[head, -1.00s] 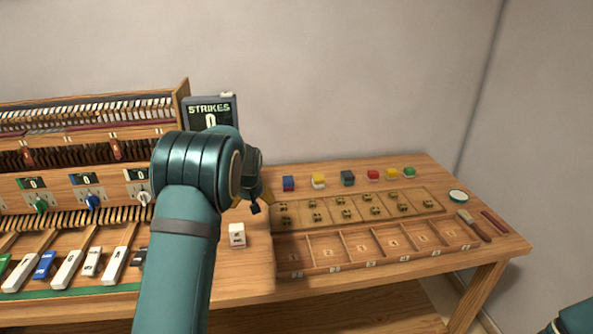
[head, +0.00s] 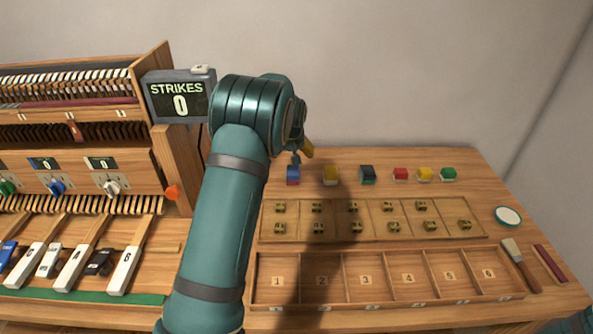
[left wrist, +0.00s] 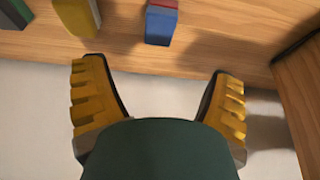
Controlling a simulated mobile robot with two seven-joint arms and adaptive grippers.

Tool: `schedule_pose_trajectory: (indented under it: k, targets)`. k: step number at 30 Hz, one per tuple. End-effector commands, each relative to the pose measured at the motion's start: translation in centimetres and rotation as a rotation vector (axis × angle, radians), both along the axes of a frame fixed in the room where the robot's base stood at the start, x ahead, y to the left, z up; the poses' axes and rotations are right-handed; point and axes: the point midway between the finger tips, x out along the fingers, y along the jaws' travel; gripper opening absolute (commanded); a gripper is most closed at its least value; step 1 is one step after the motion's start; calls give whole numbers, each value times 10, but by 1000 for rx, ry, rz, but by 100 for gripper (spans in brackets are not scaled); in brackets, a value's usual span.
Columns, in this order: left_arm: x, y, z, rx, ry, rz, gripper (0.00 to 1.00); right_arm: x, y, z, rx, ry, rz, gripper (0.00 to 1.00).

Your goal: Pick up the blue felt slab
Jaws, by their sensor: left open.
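The small blue block (head: 292,176), seemingly the felt slab, has a red part against it and stands at the left end of a row of coloured blocks at the back of the bench. It also shows at the top of the left wrist view (left wrist: 159,28), blue face with a red strip above. My left gripper (head: 301,155) is just above and behind it in the head view, partly hidden by my wrist. In the left wrist view its yellow fingers (left wrist: 157,72) are wide apart and empty, with the block beyond the tips. My right gripper is out of view.
A yellow block (head: 330,175) stands close right of the blue one, then several more. A tray with brass pieces (head: 375,218) and a numbered compartment tray (head: 388,303) lie in front. The keyed cabinet (head: 178,165) with the strikes display (head: 180,98) stands left.

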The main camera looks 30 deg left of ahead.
Motion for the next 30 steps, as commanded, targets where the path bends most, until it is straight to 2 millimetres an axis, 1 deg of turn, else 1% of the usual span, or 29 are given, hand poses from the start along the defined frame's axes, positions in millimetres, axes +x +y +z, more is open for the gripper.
schedule_pose_trajectory:
  k: [1,3,6,9,16,24,27,30]
  targets:
    - [2,3,-13,0,5,2,85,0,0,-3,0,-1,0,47]
    - [7,5,-26,0,5,1,85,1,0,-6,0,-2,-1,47]
    - [13,8,-43,0,3,2,85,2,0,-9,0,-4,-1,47]
    - [18,11,-54,1,3,1,85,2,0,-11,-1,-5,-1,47]
    - [23,13,-67,0,1,0,85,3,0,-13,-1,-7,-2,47]
    - [36,19,-102,-1,2,1,85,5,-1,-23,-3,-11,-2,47]
    - [38,20,-109,-1,2,1,85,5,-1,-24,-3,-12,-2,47]
    - [39,21,-110,-1,2,1,85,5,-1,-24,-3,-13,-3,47]
